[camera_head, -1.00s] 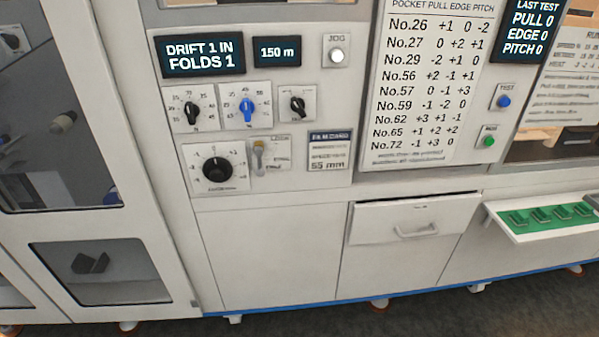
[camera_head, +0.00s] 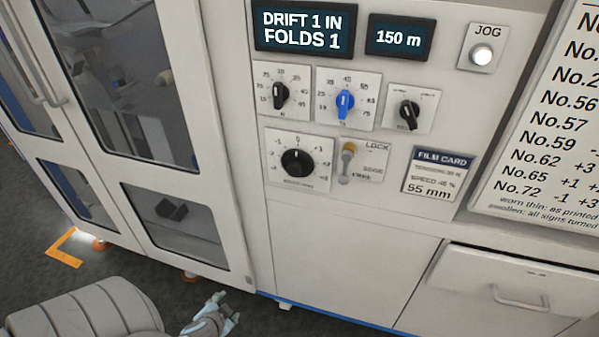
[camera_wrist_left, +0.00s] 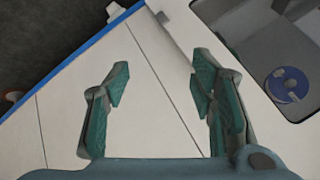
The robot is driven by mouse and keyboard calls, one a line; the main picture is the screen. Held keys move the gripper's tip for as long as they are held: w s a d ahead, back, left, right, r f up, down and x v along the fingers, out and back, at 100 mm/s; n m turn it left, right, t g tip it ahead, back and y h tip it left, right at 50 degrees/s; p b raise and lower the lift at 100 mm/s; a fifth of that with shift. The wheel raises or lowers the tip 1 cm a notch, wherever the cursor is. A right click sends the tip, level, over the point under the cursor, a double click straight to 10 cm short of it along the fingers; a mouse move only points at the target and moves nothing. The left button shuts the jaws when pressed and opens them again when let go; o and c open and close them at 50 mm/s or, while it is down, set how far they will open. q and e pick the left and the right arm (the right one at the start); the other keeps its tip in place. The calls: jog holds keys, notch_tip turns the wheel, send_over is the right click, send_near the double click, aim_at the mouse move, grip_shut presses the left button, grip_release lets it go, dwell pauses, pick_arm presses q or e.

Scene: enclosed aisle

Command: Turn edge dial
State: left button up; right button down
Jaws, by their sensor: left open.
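A large black round dial (camera_head: 297,162) with a white pointer mark sits low on the panel in the head view, on a square plate with a numbered scale. Its pointer is roughly upward, near the middle of the scale; its small label is too blurred to read. A lever (camera_head: 347,160) with a tan knob stands right of it, by the word LOCK, knob up. My left gripper (camera_head: 226,306) is low in front of the cabinet, well below the dial and apart from it. In the left wrist view my left gripper (camera_wrist_left: 158,85) is open and empty. My right gripper is not seen.
Above the dial are a black knob (camera_head: 280,95), a blue knob (camera_head: 345,103) and a smaller black knob (camera_head: 409,113). The display (camera_head: 303,30) reads DRIFT 1 IN, FOLDS 1. A drawer (camera_head: 510,290) is at lower right. Glass doors (camera_head: 130,80) stand left.

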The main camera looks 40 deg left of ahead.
pick_arm(q)
jog(key=w+r+t, duration=0.4)
jog(key=w+r, duration=0.3)
jog(key=r, duration=0.5)
jog(key=m+t+h+b, duration=0.1)
jog(key=t+b, duration=0.1)
jog(key=t, duration=0.5)
send_near(292, 172)
jog(key=x, duration=0.9)
jog(key=shift+w+b, duration=0.2)
jog(key=shift+b, duration=0.15)
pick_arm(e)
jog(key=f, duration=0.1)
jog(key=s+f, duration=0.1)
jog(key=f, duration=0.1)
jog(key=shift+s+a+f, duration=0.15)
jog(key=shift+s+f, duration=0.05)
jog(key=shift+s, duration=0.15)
